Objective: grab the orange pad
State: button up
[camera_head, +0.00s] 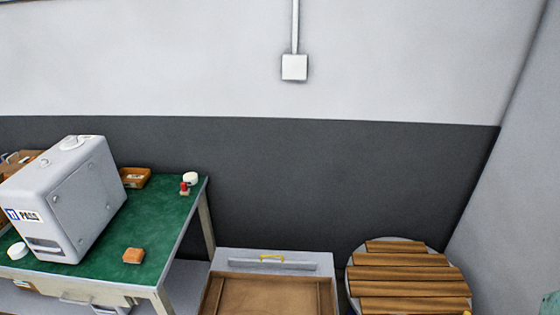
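The orange pad (133,256) is a small orange-brown block. It lies flat on the green top of the workbench (165,215), near the front edge and right of a white dispenser box (72,200). Nothing covers the pad and nothing touches it except the bench top. My gripper does not show in this view.
A white round item (17,251) sits left of the dispenser. An orange tray (135,178) and a small red-and-white item (185,187) stand at the bench's back. A grey crate (320,262) and a round slatted wooden top (408,275) stand to the right.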

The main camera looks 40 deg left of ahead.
aim_at(132, 254)
jog(key=u, duration=2.65)
jog(key=i+j+z, duration=0.1)
jog(key=z, duration=0.3)
jog(key=i+j+z, duration=0.1)
jog(key=z, duration=0.35)
jog(key=i+j+z, duration=0.25)
jog(key=j+z, duration=0.2)
jog(key=j, duration=0.2)
jog(key=i+j, duration=0.15)
jog(key=j, duration=0.25)
jog(key=i+j+z, duration=0.15)
jog(key=j, duration=0.2)
jog(key=i+j, duration=0.1)
jog(key=j, duration=0.3)
jog(key=i+j+z, duration=0.1)
jog(key=j, duration=0.25)
jog(key=j+z, duration=0.2)
jog(key=j, duration=0.9)
